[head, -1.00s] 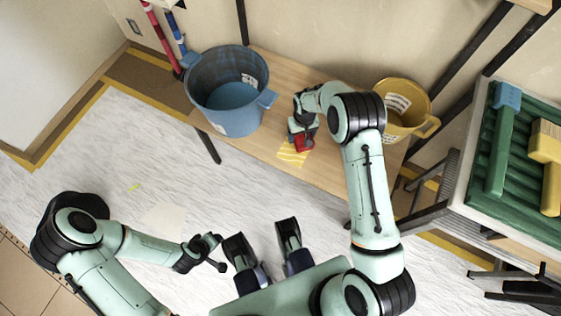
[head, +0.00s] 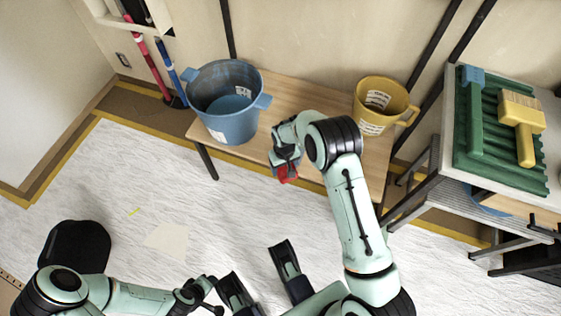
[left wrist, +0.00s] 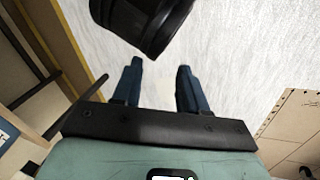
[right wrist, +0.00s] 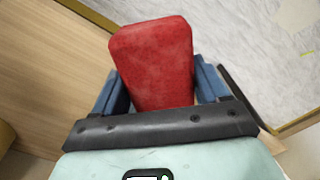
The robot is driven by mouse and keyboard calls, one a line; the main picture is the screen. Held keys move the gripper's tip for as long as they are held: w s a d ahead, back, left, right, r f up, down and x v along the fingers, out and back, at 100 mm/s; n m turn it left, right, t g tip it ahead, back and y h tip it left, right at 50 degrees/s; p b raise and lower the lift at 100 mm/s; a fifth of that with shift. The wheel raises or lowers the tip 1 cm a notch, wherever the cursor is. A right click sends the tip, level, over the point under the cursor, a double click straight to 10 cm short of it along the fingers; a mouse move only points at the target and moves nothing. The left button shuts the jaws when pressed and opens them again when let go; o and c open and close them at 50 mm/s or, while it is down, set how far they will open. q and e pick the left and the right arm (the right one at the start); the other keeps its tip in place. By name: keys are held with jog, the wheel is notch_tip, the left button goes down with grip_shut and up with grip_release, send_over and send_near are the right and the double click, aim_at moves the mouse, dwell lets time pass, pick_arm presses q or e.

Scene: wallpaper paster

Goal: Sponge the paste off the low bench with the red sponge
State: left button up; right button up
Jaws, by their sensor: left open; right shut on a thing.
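The low bench (head: 290,95) is a light wood top along the wall. My right gripper (head: 285,158) is shut on the red sponge (head: 287,174) at the bench's front edge. In the right wrist view the sponge (right wrist: 155,62) sits between the blue fingers, with bench on its left and floor on its right. Whether it touches the bench, I cannot tell. I see no yellow paste on the visible bench top; the gripper and arm hide part of it. My left gripper (left wrist: 157,88) is open and empty, away from the bench above the floor.
A blue bucket (head: 228,120) stands on the bench's left part and a yellow bucket (head: 372,115) on its right. A rack at right holds a green ribbed tray (head: 470,150) with a yellow brush (head: 523,115). Red and blue poles lean left of the bench. The floor in front is mostly clear.

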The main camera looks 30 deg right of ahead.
jog(key=r+p, duration=0.1)
jog(key=r, duration=0.1)
jog(key=r+p, duration=0.1)
jog(key=r, duration=0.2)
jog(key=r+p, duration=0.1)
jog(key=r, duration=0.1)
jog(key=shift+w+d+r+p, duration=0.3)
jog(key=shift+w, duration=0.05)
pick_arm(q)
jog(key=s+d+r+g, duration=0.2)
jog(key=s+d+r, duration=0.1)
jog(key=s+r, duration=0.2)
jog(key=shift+s+m+h, duration=0.3)
jog(key=shift+s+h, duration=0.05)
jog(key=shift+h, duration=0.05)
pick_arm(e)
jog(key=o, duration=0.6)
jog(key=shift+c, duration=0.2)
jog(key=c, duration=0.5)
